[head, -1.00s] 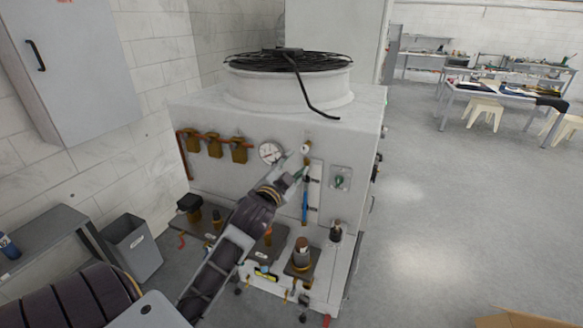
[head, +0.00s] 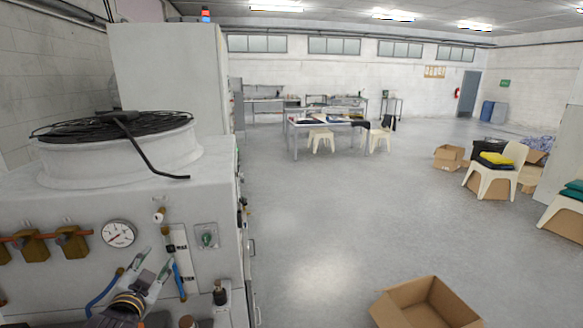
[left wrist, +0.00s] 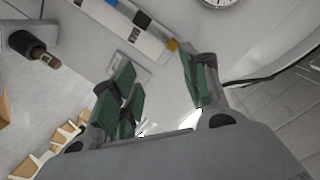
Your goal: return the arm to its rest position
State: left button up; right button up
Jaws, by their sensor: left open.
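My left gripper (head: 152,262) is low on the left of the head view, in front of the washer's panel. Its green-padded fingers are apart and hold nothing; they also show in the left wrist view (left wrist: 160,88). The grey-white washer (head: 75,205) fills the left side. A white level strip (head: 178,250) with a blue part is just right of the gripper, and the round dial gauge (head: 118,234) is above and to its left. I cannot tell whether the fingers touch the panel. My right gripper is not in view.
A black fan grille (head: 75,128) with a bent black cable tops the washer. Small brown valves (head: 72,243) line the panel's left. An open cardboard box (head: 428,302) lies on the floor at front right. Tables and chairs stand farther back; the middle floor is clear.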

pick_arm(q)
jog(key=s+d+f+n+g+h, duration=0.2)
jog(key=s+d+f+g, duration=0.45)
jog(key=s+f, duration=0.5)
jog(key=s+d+f+n+g+h, duration=0.1)
jog(key=s+d+f+g+h, duration=0.1)
jog(key=s+d+f+g, duration=0.9)
jog(key=s+a+f+t, duration=0.1)
jog(key=a+f+t, duration=0.1)
jog(key=f, duration=1.6)
jog(key=s+a+f+t, duration=0.1)
jog(key=a+f+t, duration=0.1)
jog(key=f, duration=1.7)
jog(key=s+a+f, duration=0.2)
jog(key=s+f, duration=0.7)
jog(key=s, duration=0.1)
jog(key=s+a+f, duration=0.2)
jog(key=s+f, duration=0.7)
jog(key=s, duration=0.2)
jog(key=shift+s+f+g, duration=0.15)
jog(key=shift+f+g, duration=0.1)
jog(key=shift+g, duration=0.2)
jog(key=shift+s, duration=0.1)
